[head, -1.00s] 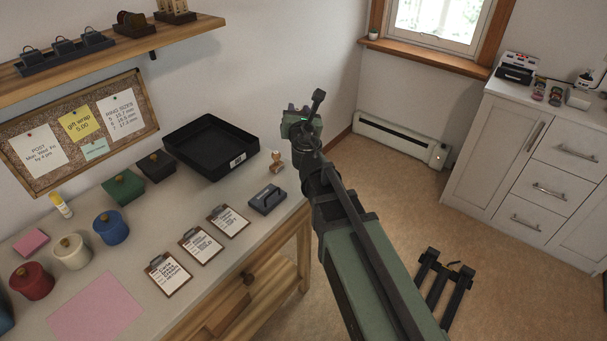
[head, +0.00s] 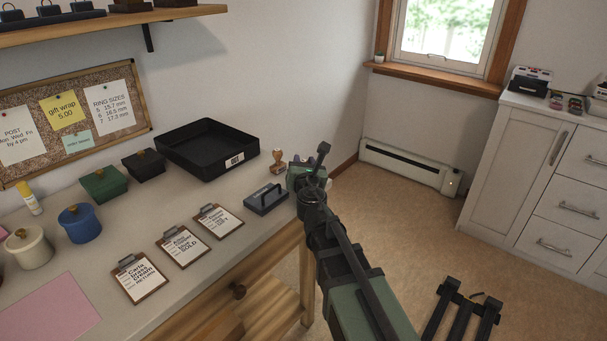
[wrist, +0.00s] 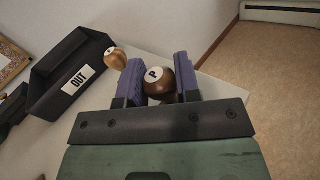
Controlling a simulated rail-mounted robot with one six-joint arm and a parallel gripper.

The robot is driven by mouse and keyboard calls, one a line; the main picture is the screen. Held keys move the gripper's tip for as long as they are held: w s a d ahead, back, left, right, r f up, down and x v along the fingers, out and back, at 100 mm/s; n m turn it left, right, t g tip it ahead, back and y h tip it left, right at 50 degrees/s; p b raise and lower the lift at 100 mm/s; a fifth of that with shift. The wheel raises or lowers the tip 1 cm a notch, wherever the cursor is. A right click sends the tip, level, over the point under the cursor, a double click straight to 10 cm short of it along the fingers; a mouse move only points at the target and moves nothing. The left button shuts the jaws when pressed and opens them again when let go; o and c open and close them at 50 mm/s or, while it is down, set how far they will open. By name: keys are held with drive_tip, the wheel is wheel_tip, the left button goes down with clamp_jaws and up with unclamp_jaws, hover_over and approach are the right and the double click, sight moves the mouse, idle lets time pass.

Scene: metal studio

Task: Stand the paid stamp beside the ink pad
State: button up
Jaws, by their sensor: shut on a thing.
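My gripper (wrist: 158,82) is shut on a dark brown round-knobbed stamp (wrist: 155,76) marked "P" on a white disc. In the head view my gripper (head: 308,172) is at the table's right end, and its own body mostly hides the held stamp. The stamp's lower part is hidden in the wrist view. A lighter wooden-knobbed stamp (head: 278,160) stands on the table just left of my gripper; it also shows in the wrist view (wrist: 115,58), its letter unclear. A dark grey flat block with a bar on top (head: 266,198), apparently the ink pad, lies left of and nearer than my gripper.
A black tray labelled OUT (head: 208,150) stands behind, against the wall. Several clipboards (head: 181,246) lie along the front edge. Bare tabletop lies between the tray and the clipboards.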

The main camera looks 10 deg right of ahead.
drive_tip(key=shift+f, duration=0.15)
drive_tip(key=o, duration=0.9)
